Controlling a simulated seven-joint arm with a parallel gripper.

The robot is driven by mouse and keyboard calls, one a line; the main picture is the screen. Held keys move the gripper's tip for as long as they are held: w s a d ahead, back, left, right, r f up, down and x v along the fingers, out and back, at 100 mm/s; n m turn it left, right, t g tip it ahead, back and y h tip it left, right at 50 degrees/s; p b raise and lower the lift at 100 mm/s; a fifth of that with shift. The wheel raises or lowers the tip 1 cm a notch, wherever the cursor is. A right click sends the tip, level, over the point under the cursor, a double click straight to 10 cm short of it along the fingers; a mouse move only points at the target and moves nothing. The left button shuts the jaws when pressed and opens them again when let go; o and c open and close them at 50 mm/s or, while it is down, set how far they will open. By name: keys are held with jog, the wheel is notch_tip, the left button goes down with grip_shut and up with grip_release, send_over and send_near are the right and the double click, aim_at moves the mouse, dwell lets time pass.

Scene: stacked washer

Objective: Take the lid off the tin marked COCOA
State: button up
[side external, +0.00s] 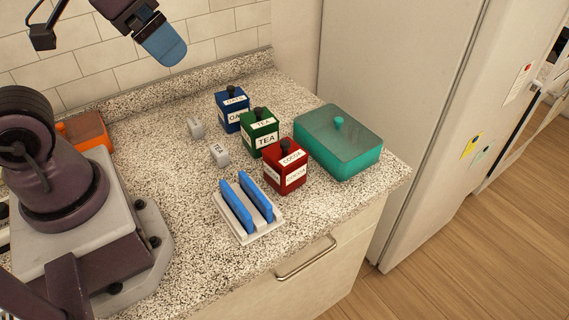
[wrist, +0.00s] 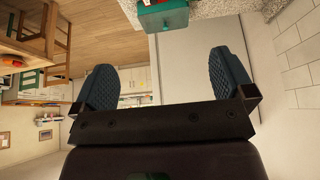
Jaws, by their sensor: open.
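The red COCOA tin (side external: 284,178) stands upright on the counter, nearest the front in a row of three tins. Its lid (side external: 291,158) is on, with a dark round knob on top. My gripper (side external: 165,48) is high above the back of the counter, up and left of the tins and well apart from them. In the wrist view my gripper (wrist: 165,80) is open, with nothing between its two blue-grey fingers. A red bit at the top edge of that view is mostly cut off; I cannot tell what it is.
Behind stand the green TEA tin (side external: 260,142) and a blue tin (side external: 232,120). A teal lidded box (side external: 350,160) is close right of the tins. A white rack (side external: 250,232) with two blue uprights stands in front. Small grey blocks (side external: 219,155) lie left; an orange box (side external: 92,128) is farther left.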

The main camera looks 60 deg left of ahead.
jog(key=n+g, duration=0.1)
jog(key=g, duration=0.5)
send_over(285, 142)
jog(key=f, duration=2)
jog(key=shift+w+f, duration=0.35)
jog(key=shift+w, duration=0.05)
jog(key=shift+s+f, duration=0.2)
jog(key=shift+f, duration=1.3)
jog(key=shift+s+f, duration=0.2)
jog(key=shift+f, duration=1.25)
jog(key=c, duration=0.9)
